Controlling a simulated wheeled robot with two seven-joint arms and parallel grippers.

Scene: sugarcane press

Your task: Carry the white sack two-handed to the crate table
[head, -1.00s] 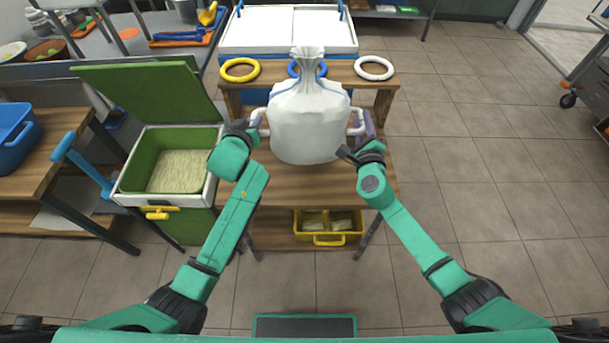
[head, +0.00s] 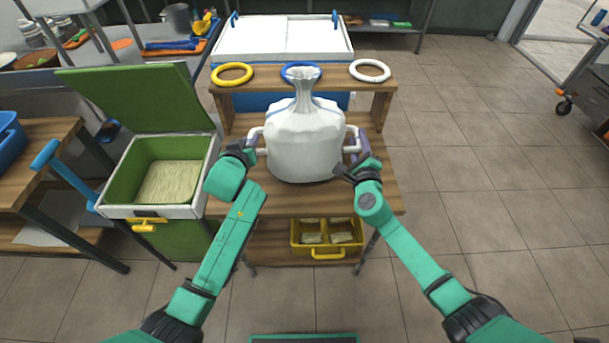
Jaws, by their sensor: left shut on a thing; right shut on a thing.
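The white sack (head: 305,145) is upright in the middle of the head view, with its neck gathered at the top. It has pale handles on its left and right sides. My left gripper (head: 250,150) is shut at the left handle, and my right gripper (head: 352,167) is shut at the right handle. Their fingertips are partly hidden. The sack is in front of the ring shelf and over the wooden table (head: 290,215). I cannot tell whether its base touches the tabletop. A second wooden table (head: 45,160) at the left edge carries a blue crate (head: 8,140).
A shelf behind the sack holds a yellow ring (head: 232,74), a blue ring (head: 290,72) and a white ring (head: 370,70). An open green bin (head: 122,180) stands close on the left. A yellow tray (head: 328,252) is on the lower shelf.

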